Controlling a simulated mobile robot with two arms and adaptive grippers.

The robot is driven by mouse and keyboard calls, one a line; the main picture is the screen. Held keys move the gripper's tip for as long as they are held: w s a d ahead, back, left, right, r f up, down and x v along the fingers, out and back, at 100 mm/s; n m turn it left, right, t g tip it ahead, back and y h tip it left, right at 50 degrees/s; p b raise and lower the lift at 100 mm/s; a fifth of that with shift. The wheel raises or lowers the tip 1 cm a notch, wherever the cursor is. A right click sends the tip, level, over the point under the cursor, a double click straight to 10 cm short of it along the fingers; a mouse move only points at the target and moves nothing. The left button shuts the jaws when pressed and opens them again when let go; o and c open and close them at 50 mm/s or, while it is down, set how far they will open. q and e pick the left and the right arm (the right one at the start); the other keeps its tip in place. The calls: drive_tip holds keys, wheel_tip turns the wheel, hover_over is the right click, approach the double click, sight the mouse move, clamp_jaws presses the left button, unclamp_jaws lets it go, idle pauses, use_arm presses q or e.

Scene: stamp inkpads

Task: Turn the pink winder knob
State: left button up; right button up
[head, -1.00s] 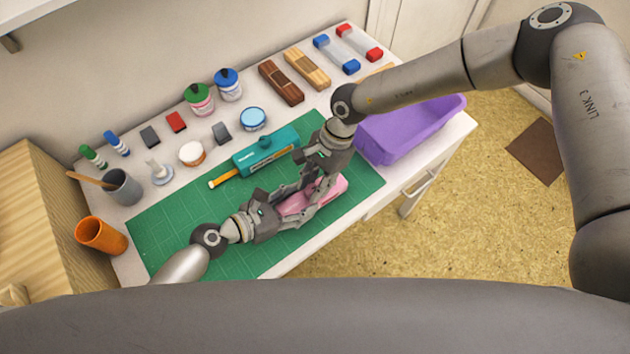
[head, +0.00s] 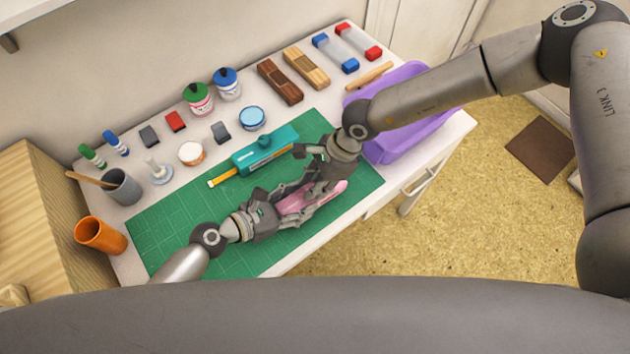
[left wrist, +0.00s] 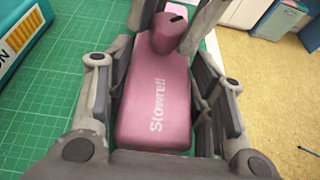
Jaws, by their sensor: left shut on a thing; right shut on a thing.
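The pink winder (head: 298,203) lies on the green cutting mat (head: 180,220), partly hidden by my grippers. In the left wrist view its body (left wrist: 160,100) bears white lettering, and its round pink knob (left wrist: 168,36) with a dark mark on top stands at the far end. My left gripper (head: 302,196) is shut on the winder's body, with a finger along each side. My right gripper (head: 325,177) comes down from above at the far end. Its fingers are on either side of the knob in the left wrist view, shut on it.
A teal device (head: 266,150) lies on the mat just behind the grippers. A purple tray (head: 410,140) stands to the right. Jars, a blue-lidded tin (head: 252,117) and wooden blocks (head: 280,82) line the back. An orange cup (head: 100,236) stands at the left. The mat's left part is clear.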

drive_tip(key=shift+m, duration=0.5)
drive_tip(key=o, duration=1.1)
drive_tip(key=shift+n, duration=0.3)
